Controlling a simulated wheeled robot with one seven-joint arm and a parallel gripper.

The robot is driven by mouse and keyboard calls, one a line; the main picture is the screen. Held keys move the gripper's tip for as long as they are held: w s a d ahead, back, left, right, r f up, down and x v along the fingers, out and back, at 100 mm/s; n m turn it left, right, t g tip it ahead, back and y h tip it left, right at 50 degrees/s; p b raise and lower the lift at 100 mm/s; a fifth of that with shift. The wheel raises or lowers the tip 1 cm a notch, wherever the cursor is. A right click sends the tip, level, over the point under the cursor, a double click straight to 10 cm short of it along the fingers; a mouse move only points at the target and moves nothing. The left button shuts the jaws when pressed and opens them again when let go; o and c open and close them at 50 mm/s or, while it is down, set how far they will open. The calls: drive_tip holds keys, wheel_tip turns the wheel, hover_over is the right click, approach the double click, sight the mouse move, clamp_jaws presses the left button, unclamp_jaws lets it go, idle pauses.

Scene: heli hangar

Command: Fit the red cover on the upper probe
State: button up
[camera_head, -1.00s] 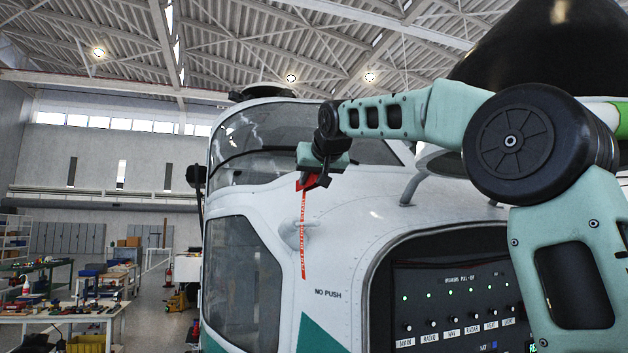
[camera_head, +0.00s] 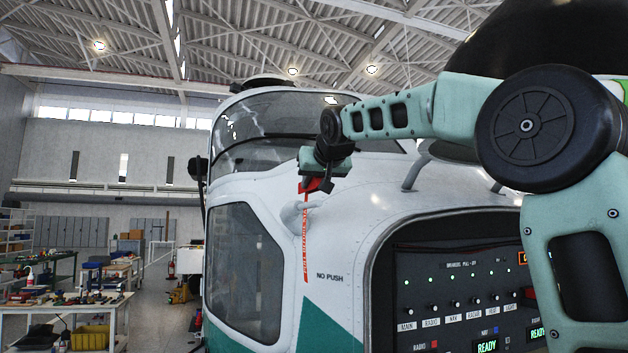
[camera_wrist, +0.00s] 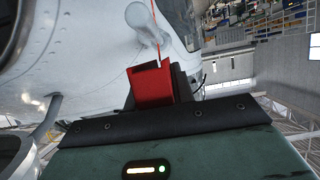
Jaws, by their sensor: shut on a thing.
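The red cover (camera_head: 312,184) is held in my gripper (camera_head: 318,180), above and slightly right of a pale probe (camera_head: 293,213) on the helicopter's white nose. The cover's long red streamer with white lettering hangs down past the probe. In the wrist view the red cover (camera_wrist: 150,88) sits between my gripper's dark fingers (camera_wrist: 160,90), its thin red strap running up the picture. The pale probe (camera_wrist: 146,24) stands out from the white skin beyond the cover, apart from it in that view. Only one probe is clear; I cannot tell whether it is the upper one.
The helicopter's windscreen (camera_head: 270,130) and side window (camera_head: 240,270) lie left of the probe. A breaker panel (camera_head: 465,290) with switches and READY displays is at lower right. A cluttered workbench (camera_head: 70,305) stands far left. Open floor lies between bench and helicopter.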

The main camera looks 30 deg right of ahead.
drive_tip(key=shift+f+b, duration=1.55)
drive_tip(key=shift+f, duration=0.35)
drive_tip(key=shift+s, duration=0.15)
drive_tip(key=shift+f+b, duration=0.6)
drive_tip(key=shift+b, duration=0.1)
drive_tip(key=o, duration=1.1)
drive_tip(key=b+v, duration=0.5)
drive_tip(key=v, duration=1.2)
drive_tip(key=shift+s+r+b, duration=0.1)
drive_tip(key=shift+s+b, duration=0.1)
drive_tip(key=shift+b, duration=0.2)
